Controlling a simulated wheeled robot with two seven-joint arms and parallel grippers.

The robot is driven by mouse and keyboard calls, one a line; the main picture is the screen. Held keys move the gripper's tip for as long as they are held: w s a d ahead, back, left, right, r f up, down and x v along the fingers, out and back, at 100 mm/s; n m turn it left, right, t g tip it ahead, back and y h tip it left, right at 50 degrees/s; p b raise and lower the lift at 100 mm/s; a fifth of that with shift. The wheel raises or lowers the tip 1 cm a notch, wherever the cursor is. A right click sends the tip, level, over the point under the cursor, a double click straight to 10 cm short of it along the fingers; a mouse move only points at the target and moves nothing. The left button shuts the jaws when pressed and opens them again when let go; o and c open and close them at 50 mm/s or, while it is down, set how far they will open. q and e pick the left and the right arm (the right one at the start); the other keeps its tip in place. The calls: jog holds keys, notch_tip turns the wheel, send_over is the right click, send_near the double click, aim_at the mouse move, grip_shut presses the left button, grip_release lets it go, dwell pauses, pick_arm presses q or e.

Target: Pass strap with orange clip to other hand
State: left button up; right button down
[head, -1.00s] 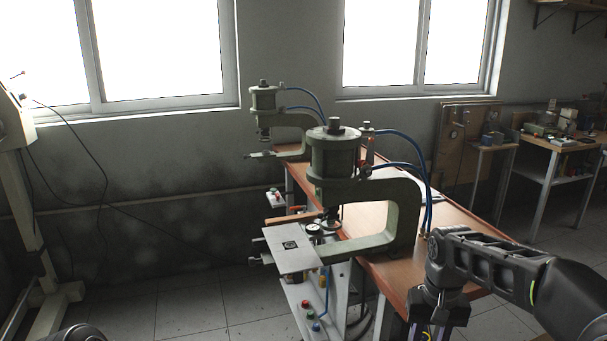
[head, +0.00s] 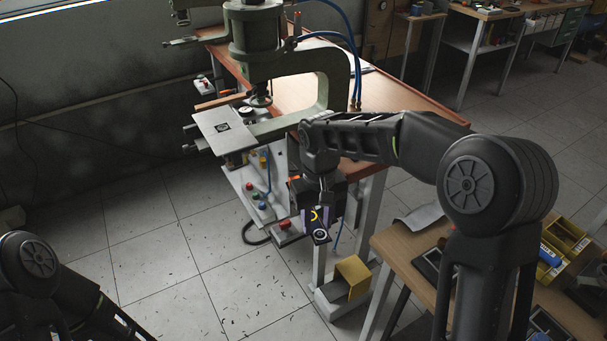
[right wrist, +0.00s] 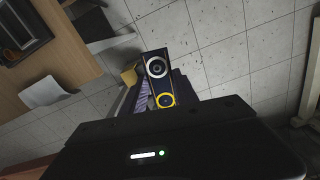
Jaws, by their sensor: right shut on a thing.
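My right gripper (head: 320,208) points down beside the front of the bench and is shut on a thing. Between its fingers a dark strip (head: 320,236) with a white ring and a yellow mark shows; in the right wrist view the dark strip (right wrist: 156,84) has a white ring and a yellow ring. A purple-grey striped piece (right wrist: 143,99) lies along its left side, which may be the strap. I cannot make out an orange clip on it for certain. My left arm shows at the lower left of the head view; its gripper is out of view.
A bench (head: 425,112) with a green-grey press (head: 333,75) stands behind my right gripper. Below it is a yellow box-like piece (head: 353,272). A wooden table (head: 410,245) with yellow bins (head: 566,238) is at the lower right. Open tiled floor lies at the left.

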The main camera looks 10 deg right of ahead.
jog(key=a+r+n, duration=0.2)
jog(key=a+n, duration=0.1)
jog(key=a, duration=0.4)
jog(key=a+r+n, duration=0.2)
jog(key=a+n, duration=0.1)
jog(key=a, duration=0.4)
jog(key=shift+s+a+r+n, duration=0.25)
jog(key=shift+a+n, duration=0.15)
pick_arm(q)
jog(key=shift+o, duration=0.2)
